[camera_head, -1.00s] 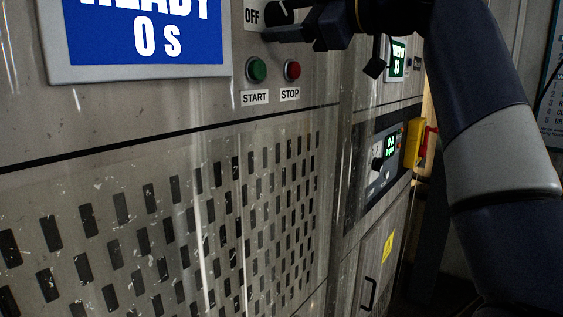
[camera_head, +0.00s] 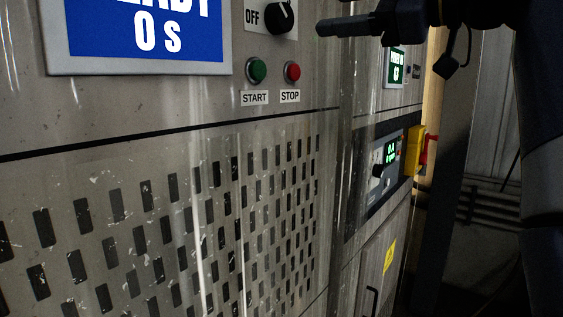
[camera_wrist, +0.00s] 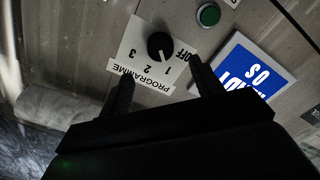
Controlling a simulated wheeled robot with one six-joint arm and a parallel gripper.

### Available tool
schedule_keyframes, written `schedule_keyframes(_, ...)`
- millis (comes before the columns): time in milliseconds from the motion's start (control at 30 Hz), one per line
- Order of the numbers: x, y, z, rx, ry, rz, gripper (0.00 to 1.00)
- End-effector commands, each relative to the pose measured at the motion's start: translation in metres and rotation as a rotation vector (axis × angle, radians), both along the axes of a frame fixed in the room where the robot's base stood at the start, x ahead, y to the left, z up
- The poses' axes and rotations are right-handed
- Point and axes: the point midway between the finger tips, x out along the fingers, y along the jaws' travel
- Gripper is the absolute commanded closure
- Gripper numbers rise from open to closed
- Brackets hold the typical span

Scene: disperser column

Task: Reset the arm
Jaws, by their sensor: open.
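My gripper (camera_head: 326,28) is in front of the cabinet at the top of the head view, to the right of the black programme knob (camera_head: 283,16) and apart from it in the picture. The wrist view shows both dark fingers of my gripper (camera_wrist: 163,78) spread apart, with nothing between them. Beyond the fingertips is the knob (camera_wrist: 160,46) on its white PROGRAMME plate (camera_wrist: 133,42), upside down, with marks OFF, 1, 2 and 3. Its white pointer line appears to face the 1.
A blue screen (camera_head: 140,38) reads "0 s". Below the knob are a green START button (camera_head: 257,70) and a red STOP button (camera_head: 293,72). Further right are a small green display (camera_head: 390,150) and a yellow box with a red part (camera_head: 415,150). A vented panel (camera_head: 130,235) fills the lower left.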

Motion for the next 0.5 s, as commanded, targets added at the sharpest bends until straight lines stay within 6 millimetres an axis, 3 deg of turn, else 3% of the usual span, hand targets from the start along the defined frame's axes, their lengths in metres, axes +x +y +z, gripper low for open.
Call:
schedule_keyframes(167, -0.012, -0.015, -0.001, -0.001, 0.0, -0.002, 0.38)
schedule_keyframes(500, 0.015, 0.02, 0.001, 0.0, 0.002, 0.006, 0.38)
